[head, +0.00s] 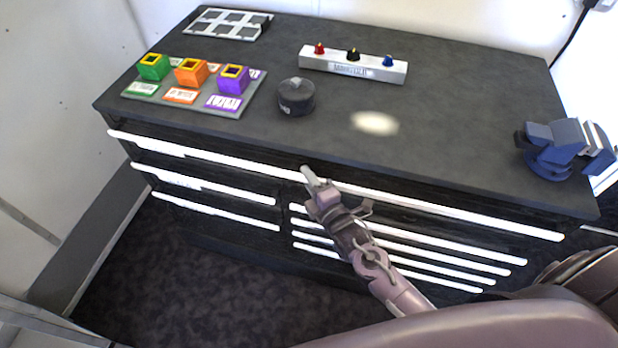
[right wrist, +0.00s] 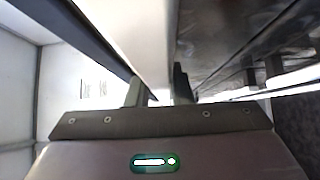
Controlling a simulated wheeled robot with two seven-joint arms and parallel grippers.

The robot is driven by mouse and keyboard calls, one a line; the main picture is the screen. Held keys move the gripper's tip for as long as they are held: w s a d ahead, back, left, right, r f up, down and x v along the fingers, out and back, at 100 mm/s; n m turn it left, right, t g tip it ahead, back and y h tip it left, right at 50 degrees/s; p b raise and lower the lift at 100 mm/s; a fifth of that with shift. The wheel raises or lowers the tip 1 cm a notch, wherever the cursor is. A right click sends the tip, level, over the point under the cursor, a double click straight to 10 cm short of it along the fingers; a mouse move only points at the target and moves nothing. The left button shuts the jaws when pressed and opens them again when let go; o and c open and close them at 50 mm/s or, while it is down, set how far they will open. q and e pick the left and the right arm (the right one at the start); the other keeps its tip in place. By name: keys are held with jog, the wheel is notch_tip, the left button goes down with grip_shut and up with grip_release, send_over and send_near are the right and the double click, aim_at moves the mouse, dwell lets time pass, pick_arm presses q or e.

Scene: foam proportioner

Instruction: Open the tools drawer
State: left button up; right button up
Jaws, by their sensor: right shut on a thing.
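The dark workbench cabinet (head: 450,135) has a wide top drawer with a long white handle bar (head: 440,209) across its front. This top drawer looks flush with the cabinet. No label that I can read tells which drawer is the tools drawer. My right gripper (head: 310,179) is at the top handle bar, left of its middle, shut on it. In the right wrist view, the white bar (right wrist: 150,45) runs between the two fingers of the right gripper (right wrist: 160,88). My left gripper is not in view.
Lower drawers show shorter white handles (head: 205,184). On the worktop are a tray of coloured boxes (head: 246,105), a dark round container (head: 296,96), a white block with knobs (head: 353,65), a white-framed rack (head: 228,25) and a blue vise (head: 556,146). Dark floor (head: 150,270) lies in front.

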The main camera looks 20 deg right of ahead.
jog(key=shift+s+a, duration=0.1)
grip_shut()
jog(key=s+a+p, duration=0.3)
jog(key=s+a, duration=0.3)
jog(key=s, duration=0.4)
jog(key=s+a+p, duration=0.2)
jog(key=s+a, duration=0.5)
jog(key=s, duration=0.2)
jog(key=shift+s+p, duration=0.4)
jog(key=shift+a, duration=0.1)
jog(key=o, duration=0.9)
grip_release()
